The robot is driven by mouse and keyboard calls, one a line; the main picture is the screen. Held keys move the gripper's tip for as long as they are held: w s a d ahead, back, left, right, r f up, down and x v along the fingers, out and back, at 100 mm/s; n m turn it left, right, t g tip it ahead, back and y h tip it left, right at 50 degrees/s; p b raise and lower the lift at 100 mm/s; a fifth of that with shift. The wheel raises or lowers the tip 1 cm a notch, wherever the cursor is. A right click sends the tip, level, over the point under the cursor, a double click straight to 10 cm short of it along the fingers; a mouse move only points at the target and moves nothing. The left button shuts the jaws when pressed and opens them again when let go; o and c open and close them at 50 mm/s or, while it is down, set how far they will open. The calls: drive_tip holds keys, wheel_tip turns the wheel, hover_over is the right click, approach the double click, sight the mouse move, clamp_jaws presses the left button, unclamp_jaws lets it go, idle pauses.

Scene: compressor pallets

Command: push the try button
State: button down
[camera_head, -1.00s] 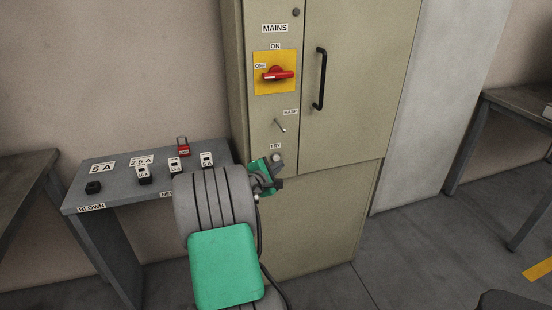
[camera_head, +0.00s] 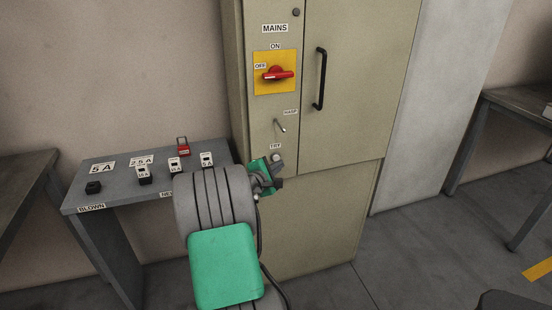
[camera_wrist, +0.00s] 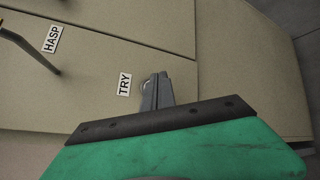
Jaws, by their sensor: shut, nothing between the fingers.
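The try button (camera_head: 277,157) is a small pale round knob on the beige cabinet, just below its TRY label (camera_head: 275,146). In the wrist view the TRY label (camera_wrist: 124,85) lies left of my fingers. A pale rounded edge beside the fingertips there looks like the button (camera_wrist: 147,84), mostly hidden behind them. My gripper (camera_head: 276,167) is shut and empty, with its tips close at the button in the head view. The grey fingers also show in the wrist view (camera_wrist: 158,80). I cannot tell whether the tips touch the button.
Above are the hasp lever (camera_head: 279,125) and the red mains switch (camera_head: 278,74) on its yellow plate. A black door handle (camera_head: 320,79) is at the right. A grey table (camera_head: 115,190) with fuses and a red padlock (camera_head: 183,147) stands left of the cabinet.

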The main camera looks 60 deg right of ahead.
drive_tip(key=shift+w+d, duration=0.25)
drive_tip(key=shift+w+d, duration=0.35)
drive_tip(key=shift+w, duration=0.05)
idle(0.7)
drive_tip(key=shift+s+a+p, duration=0.3)
drive_tip(key=shift+s+a, duration=0.4)
drive_tip(key=s+a+p, duration=0.2)
drive_tip(key=s+a, duration=0.2)
drive_tip(key=shift+s, duration=0.15)
drive_tip(key=shift+a, duration=0.1)
idle(0.7)
